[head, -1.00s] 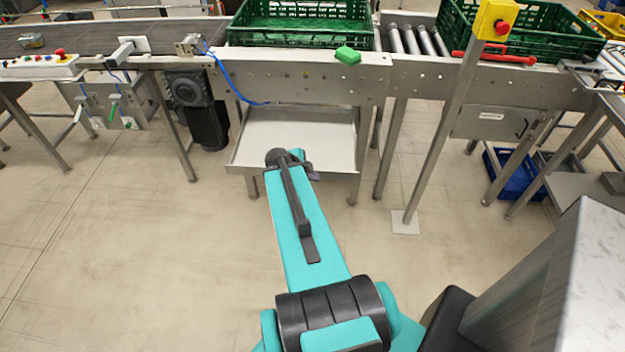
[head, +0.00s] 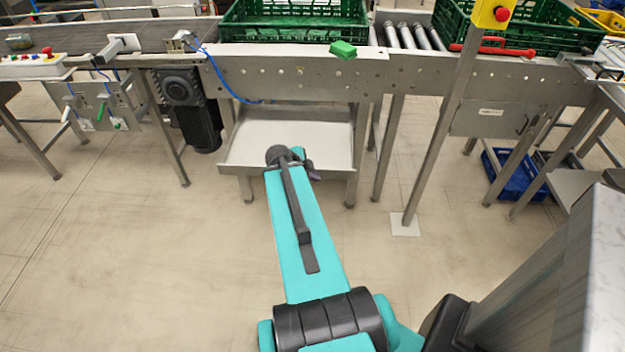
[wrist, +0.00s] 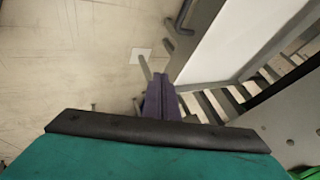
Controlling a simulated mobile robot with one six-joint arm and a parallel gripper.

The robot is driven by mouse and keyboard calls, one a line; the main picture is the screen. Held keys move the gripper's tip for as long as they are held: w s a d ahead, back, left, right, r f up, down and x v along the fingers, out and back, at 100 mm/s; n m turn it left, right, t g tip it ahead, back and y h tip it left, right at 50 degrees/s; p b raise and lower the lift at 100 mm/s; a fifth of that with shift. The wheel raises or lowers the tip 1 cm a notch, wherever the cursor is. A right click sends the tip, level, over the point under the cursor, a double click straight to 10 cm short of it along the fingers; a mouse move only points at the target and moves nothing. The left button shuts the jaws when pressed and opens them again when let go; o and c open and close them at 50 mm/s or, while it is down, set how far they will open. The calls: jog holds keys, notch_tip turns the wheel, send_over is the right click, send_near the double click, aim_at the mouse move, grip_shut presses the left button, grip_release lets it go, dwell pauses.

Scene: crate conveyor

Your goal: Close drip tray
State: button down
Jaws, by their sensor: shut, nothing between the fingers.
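The drip tray (head: 284,140) is a shallow, pale metal tray, pulled out from under the conveyor. My gripper is at its front edge, mostly hidden behind my arm in the head view; a small purple part of it (head: 315,175) shows. In the wrist view, the purple fingers (wrist: 160,102) are shut and empty, close to the tray's grey front wall (wrist: 198,42). A dark bar handle (wrist: 183,14) stands out from that wall. I cannot tell whether the fingers touch the wall.
The conveyor frame (head: 290,82) with a green crate (head: 292,33) is above the tray. A black motor (head: 198,125) hangs to the left. A post with a yellow stop box (head: 492,14) stands to the right. Open floor lies in front.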

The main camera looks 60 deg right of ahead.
jog(key=b+x, duration=0.2)
jog(key=b, duration=0.2)
jog(key=shift+f, duration=0.2)
jog(key=b+x, duration=0.2)
jog(key=b, duration=0.5)
jog(key=shift+b, duration=0.3)
jog(key=w+d+b, duration=0.1)
jog(key=d+b, duration=0.1)
jog(key=shift+w+d+r+b, duration=0.1)
jog(key=shift+w+d+b, duration=0.2)
jog(key=shift+w+d, duration=0.25)
jog(key=shift+d, duration=0.25)
jog(key=shift+w+d, duration=0.1)
jog(key=shift+d, duration=0.05)
dwell(0.4)
jog(key=b, duration=0.3)
send_over(322, 137)
dwell(0.9)
dwell(0.5)
